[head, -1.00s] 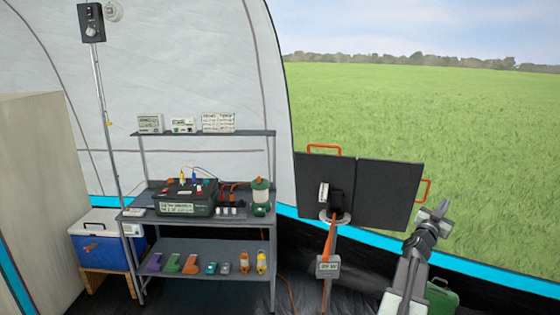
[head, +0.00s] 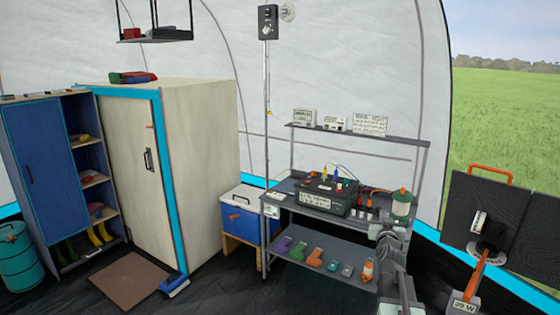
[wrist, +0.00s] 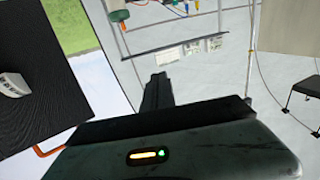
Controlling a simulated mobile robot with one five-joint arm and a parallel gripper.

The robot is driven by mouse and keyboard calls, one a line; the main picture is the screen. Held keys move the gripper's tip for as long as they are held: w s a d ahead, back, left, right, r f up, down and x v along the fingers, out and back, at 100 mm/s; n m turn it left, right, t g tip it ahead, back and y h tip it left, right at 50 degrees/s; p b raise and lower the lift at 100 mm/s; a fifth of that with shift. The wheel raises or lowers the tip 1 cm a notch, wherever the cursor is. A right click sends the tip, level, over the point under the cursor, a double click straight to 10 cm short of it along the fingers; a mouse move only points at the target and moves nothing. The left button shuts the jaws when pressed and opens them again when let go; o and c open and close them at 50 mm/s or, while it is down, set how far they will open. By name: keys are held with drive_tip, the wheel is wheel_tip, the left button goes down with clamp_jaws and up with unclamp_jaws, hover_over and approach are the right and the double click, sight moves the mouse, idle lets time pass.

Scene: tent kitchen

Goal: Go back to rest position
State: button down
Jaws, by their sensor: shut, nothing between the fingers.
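My gripper (head: 384,232) shows in the head view in front of the right end of the grey metal shelf (head: 322,249). It is raised on my arm and partly blends with the shelf behind it. In the wrist view my gripper (wrist: 157,82) has its dark fingers together with nothing between them. The wrist picture looks upside down, with the shelf's small meters (wrist: 192,50) beyond the fingers.
A black folding panel (head: 486,215) with orange handles stands at the right. A black power box (head: 325,196) and a green lantern (head: 402,205) sit on the shelf. A blue cooler (head: 242,215), cream cabinet (head: 200,160) and blue locker (head: 40,160) stand to the left.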

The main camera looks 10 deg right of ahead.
drive_tip(key=w+a+f+n+g+y, duration=0.1)
drive_tip(key=a+f+n+y, duration=0.2)
drive_tip(key=a, duration=0.9)
drive_tip(key=w+a+f+n+g+y, duration=0.15)
drive_tip(key=a+f+y, duration=0.25)
drive_tip(key=a, duration=0.7)
drive_tip(key=s+a+f+n+g+y, duration=0.1)
drive_tip(key=s+a+f+g, duration=0.15)
drive_tip(key=a, duration=0.35)
drive_tip(key=s+a+f+n+g+y, duration=0.1)
drive_tip(key=s+a+f, duration=0.1)
drive_tip(key=a+f, duration=0.3)
drive_tip(key=s+a+f+g, duration=0.2)
drive_tip(key=s+a+f, duration=0.1)
drive_tip(key=s+a, duration=0.2)
drive_tip(key=s+d+f+g, duration=0.1)
drive_tip(key=s+g, duration=0.1)
drive_tip(key=s, duration=0.3)
drive_tip(key=s+d+f+m+g+h, duration=0.1)
drive_tip(key=s+f+g, duration=0.1)
drive_tip(key=s, duration=0.3)
drive_tip(key=s+d+f+g, duration=0.1)
drive_tip(key=s+f+g, duration=0.1)
drive_tip(key=s+g, duration=0.2)
drive_tip(key=shift+s+d+f+m+h, duration=0.15)
drive_tip(key=shift+s+d+m+h, duration=0.25)
drive_tip(key=shift+s, duration=0.5)
